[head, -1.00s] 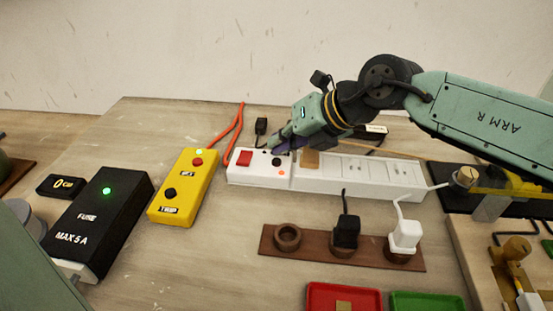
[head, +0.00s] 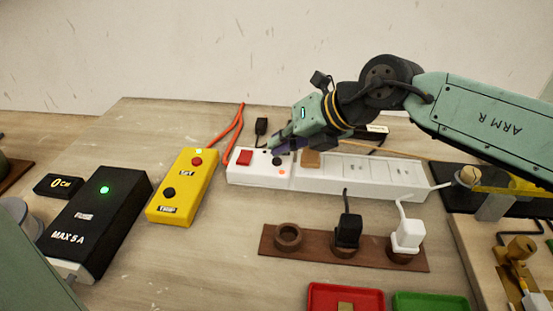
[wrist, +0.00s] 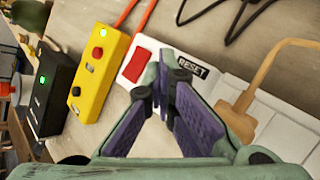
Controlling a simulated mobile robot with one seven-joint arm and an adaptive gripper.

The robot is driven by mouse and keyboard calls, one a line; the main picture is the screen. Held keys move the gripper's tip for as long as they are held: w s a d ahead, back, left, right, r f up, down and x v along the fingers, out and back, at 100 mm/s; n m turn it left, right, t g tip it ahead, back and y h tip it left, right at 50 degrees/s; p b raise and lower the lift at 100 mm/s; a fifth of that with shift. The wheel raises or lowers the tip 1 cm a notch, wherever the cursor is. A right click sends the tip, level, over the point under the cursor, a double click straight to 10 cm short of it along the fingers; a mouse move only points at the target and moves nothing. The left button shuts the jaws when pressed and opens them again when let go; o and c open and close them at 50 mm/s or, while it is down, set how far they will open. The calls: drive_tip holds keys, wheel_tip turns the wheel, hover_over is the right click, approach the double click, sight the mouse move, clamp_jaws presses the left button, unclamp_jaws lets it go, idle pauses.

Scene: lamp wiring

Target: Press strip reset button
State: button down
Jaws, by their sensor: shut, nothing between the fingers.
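The white power strip (head: 330,173) lies across the middle of the table, with a red rocker switch (head: 244,157) at its left end. The black round reset button (head: 277,161) is on its top, right of the switch, with a small orange-red light in front of it. My gripper (head: 277,148) is shut and empty, its tips low over the strip just behind the button in the head view. Whether they touch the strip I cannot tell. In the wrist view, the RESET label (wrist: 192,68) shows beside the shut fingers, which hide the button.
A yellow box (head: 183,187) with red and black buttons and a black fuse box (head: 98,225) with a green light stand left. A brown wooden holder (head: 270,243) with black and white plugs lies in front. A tan plug (head: 310,158) sits in the strip.

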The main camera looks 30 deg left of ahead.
drive_tip(key=shift+s+d+f+b, duration=0.15)
drive_tip(key=shift+d+f+b, duration=0.05)
drive_tip(key=shift+f+b, duration=0.7)
idle(0.9)
drive_tip(key=shift+w+d+r+p, duration=0.25)
drive_tip(key=shift+d+r+p, duration=0.1)
drive_tip(key=shift+r, duration=0.25)
drive_tip(key=shift+w+a+r+p, duration=0.1)
drive_tip(key=shift+r+p, duration=0.7)
drive_tip(key=shift+r, duration=0.5)
drive_tip(key=shift+a+r+p, duration=0.1)
drive_tip(key=shift+r+p, duration=0.65)
drive_tip(key=shift+r, duration=0.5)
